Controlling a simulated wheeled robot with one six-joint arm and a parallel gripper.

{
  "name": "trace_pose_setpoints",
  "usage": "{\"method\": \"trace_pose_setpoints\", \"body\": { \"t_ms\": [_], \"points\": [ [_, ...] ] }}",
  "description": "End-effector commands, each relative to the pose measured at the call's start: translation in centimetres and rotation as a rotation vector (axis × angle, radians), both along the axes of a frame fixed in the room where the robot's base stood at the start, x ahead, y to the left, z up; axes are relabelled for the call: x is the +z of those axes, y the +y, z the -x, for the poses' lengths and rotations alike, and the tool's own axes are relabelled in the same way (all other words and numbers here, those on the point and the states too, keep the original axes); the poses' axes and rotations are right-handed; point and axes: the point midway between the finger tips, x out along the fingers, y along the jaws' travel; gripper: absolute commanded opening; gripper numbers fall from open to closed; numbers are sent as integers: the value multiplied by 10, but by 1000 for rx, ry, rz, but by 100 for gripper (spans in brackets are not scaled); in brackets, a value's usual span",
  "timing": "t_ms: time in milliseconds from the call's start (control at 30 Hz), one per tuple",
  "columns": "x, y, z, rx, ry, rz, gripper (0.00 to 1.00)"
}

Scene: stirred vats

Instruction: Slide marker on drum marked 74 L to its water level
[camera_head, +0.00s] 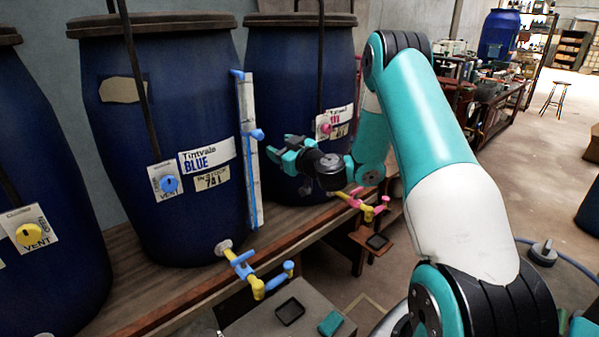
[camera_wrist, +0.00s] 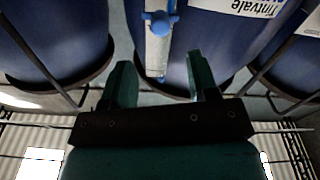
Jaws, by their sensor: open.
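The blue drum (camera_head: 170,110) reads "Tintvale BLUE" and carries a tag (camera_head: 212,181) that looks like 74 L. An upright white gauge strip (camera_head: 249,180) stands at its right side. A blue marker (camera_head: 257,135) sits on the strip, somewhat above mid-height. The marker (camera_wrist: 161,24) also shows at the top of the wrist view. A blue line runs beside the strip; I cannot tell the water level surely. My gripper (camera_head: 278,150) is open and empty, right of the strip and slightly below the marker. In the wrist view its jaws (camera_wrist: 161,82) point toward the strip, apart from it.
Another drum (camera_head: 298,90) stands behind my gripper, and one with a yellow vent knob (camera_head: 29,235) is at left. A yellow and blue tap (camera_head: 243,268) juts out below the strip. The wooden shelf (camera_head: 160,300) carries the drums. A small table (camera_head: 310,310) stands in front.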

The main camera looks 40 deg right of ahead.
Motion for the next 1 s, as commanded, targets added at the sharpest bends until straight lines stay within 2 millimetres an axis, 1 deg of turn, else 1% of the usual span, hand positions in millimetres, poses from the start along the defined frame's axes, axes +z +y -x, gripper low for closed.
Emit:
{"method": "trace_pose_setpoints", "body": {
  "t_ms": [33,200,400,600,1000],
  "points": [
    [-9,-2,12,-3,0,-1,54],
    [-7,-2,43,-3,-3,2,54],
    [-3,-3,65,-2,-4,2,54],
    [0,-2,73,1,-2,2,54],
    [1,-2,73,1,-1,1,54]
  ]
}}
